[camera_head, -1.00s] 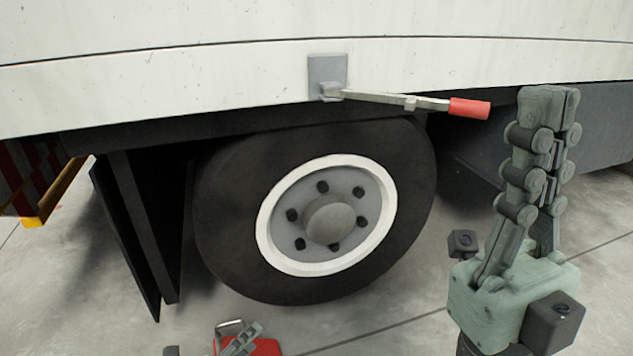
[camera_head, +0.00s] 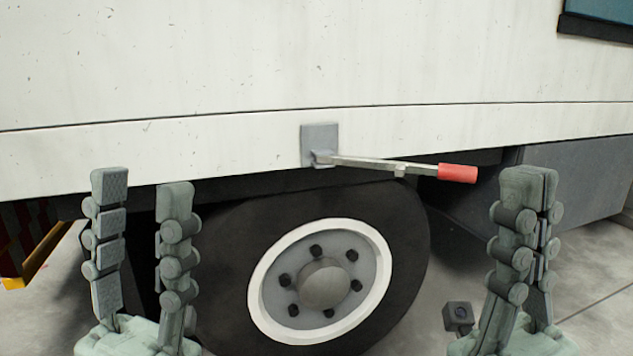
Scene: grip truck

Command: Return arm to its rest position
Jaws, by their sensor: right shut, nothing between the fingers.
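My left gripper (camera_head: 143,180) is at the lower left, pointing up, with its two fingers apart and nothing between them. My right gripper (camera_head: 530,178) is at the lower right, pointing up, with its fingers together and nothing held. It shows just right of the red grip of a lever handle (camera_head: 390,167). The lever is mounted on a grey plate (camera_head: 318,138) on the truck's white side and slants slightly down to the right. I cannot tell the depth gap between the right gripper and the lever.
The white truck side (camera_head: 250,70) fills the upper view. A black-tyred wheel (camera_head: 322,285) is below the lever, between my grippers. A dark grey box (camera_head: 570,185) is under the truck at the right. Grey floor (camera_head: 600,285) shows at the lower right.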

